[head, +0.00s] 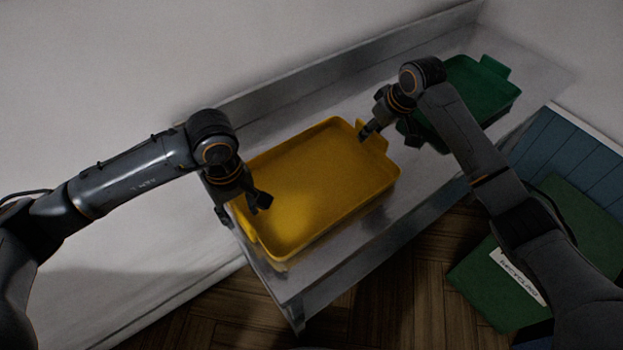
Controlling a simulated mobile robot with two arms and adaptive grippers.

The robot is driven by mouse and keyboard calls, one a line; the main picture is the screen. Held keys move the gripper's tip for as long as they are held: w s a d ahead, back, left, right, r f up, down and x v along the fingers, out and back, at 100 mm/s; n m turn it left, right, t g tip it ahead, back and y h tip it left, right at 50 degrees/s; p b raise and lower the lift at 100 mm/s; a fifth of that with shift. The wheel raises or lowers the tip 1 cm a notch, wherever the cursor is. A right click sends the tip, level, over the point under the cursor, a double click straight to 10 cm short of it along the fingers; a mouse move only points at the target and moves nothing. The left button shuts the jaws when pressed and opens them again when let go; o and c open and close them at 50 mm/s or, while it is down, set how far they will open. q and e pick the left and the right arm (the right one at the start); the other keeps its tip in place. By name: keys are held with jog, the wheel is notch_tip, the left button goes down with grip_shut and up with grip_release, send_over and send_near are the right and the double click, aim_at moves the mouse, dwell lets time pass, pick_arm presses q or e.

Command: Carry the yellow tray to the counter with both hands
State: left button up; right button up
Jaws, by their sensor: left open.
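The yellow tray (318,182) is empty and rests on a grey metal counter (300,108). It has a raised rim and a handle tab at each short end. My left gripper (257,207) is open at the tray's left end, with its fingers over the inside of the rim. My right gripper (366,134) is at the tray's right end, close to the right handle tab. Its fingertips are small and dark, and I cannot tell whether they are apart or touch the tray.
A green tray (470,88) stands on the counter farther right, partly behind my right arm. A green bin (485,285) with a white label stands on the wooden floor (400,290) at lower right. Blue panelling (575,155) borders the right. A wall rises behind the counter.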

pick_arm(q)
jog(key=shift+s+f, duration=0.1)
jog(key=shift+f, duration=0.3)
pick_arm(e)
jog(key=shift+a+f, duration=0.1)
jog(key=shift+f, duration=0.25)
pick_arm(q)
grip_shut()
pick_arm(e)
grip_shut()
